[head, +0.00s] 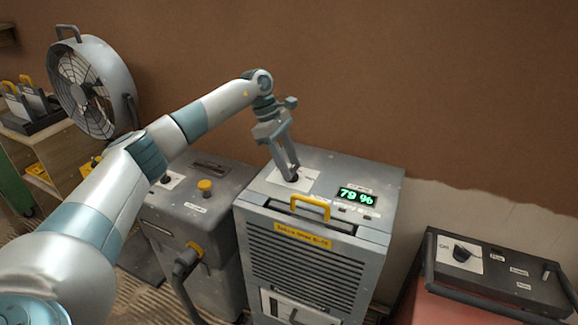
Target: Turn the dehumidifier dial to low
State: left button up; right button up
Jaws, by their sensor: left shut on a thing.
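The dehumidifier (320,255) is a grey box with a louvred front, a yellow handle (310,208) and a green display (357,196) reading 79 %. Its dial (293,179) is a small dark knob on a white label plate on the top, at the back left. My left gripper (291,176) reaches down from above and is shut on the dial. The fingers hide most of the knob, so its pointer and the label marks cannot be read. My right gripper is not in view.
Another grey machine with a yellow knob (205,187) and a hose stands close on the left. A red unit with a black control panel (500,275) stands on the right. A large fan (92,88) is at the back left. The brown wall runs close behind.

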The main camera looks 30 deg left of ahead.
pick_arm(q)
jog(key=shift+r, duration=0.1)
jog(key=o, duration=1.1)
jog(key=shift+c, duration=0.2)
jog(key=shift+a+r, duration=0.25)
jog(key=shift+r, duration=0.25)
jog(key=b+v, duration=0.2)
jog(key=v, duration=1.4)
jog(key=shift+b, duration=0.3)
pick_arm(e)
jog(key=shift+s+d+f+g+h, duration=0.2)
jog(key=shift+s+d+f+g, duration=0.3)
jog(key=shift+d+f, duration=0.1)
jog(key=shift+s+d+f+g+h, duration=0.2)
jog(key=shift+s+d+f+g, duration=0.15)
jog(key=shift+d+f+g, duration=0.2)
